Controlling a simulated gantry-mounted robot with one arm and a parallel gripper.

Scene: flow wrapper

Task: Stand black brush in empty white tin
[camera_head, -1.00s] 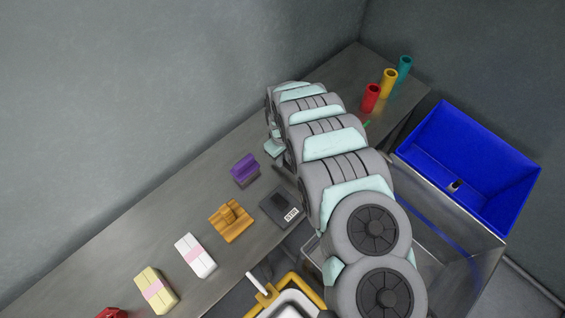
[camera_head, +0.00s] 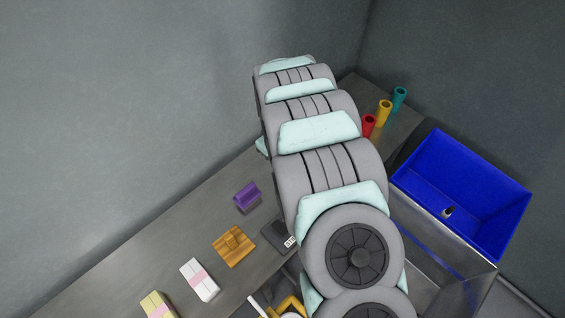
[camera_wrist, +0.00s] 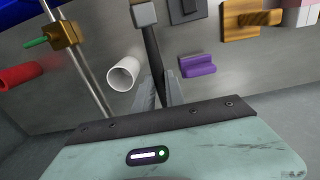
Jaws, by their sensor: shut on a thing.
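In the wrist view, my gripper (camera_wrist: 160,97) is shut on the black brush (camera_wrist: 152,52). Its dark shaft runs away from the fingers to a grey block-shaped end (camera_wrist: 144,15). The white tin (camera_wrist: 123,73) is just left of the brush in that view, its round open mouth showing and its inside looking empty. A gap shows between the brush and the tin. In the head view my arm hides the gripper, the brush and the white tin.
Red (camera_head: 369,126), yellow (camera_head: 383,113) and teal (camera_head: 399,98) tins stand at the bench's far end. A blue bin (camera_head: 470,160) is at right. A purple block (camera_head: 247,197), wooden piece (camera_head: 234,246) and black device (camera_head: 279,236) line the bench. A brass block (camera_wrist: 63,35) sits on a rod.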

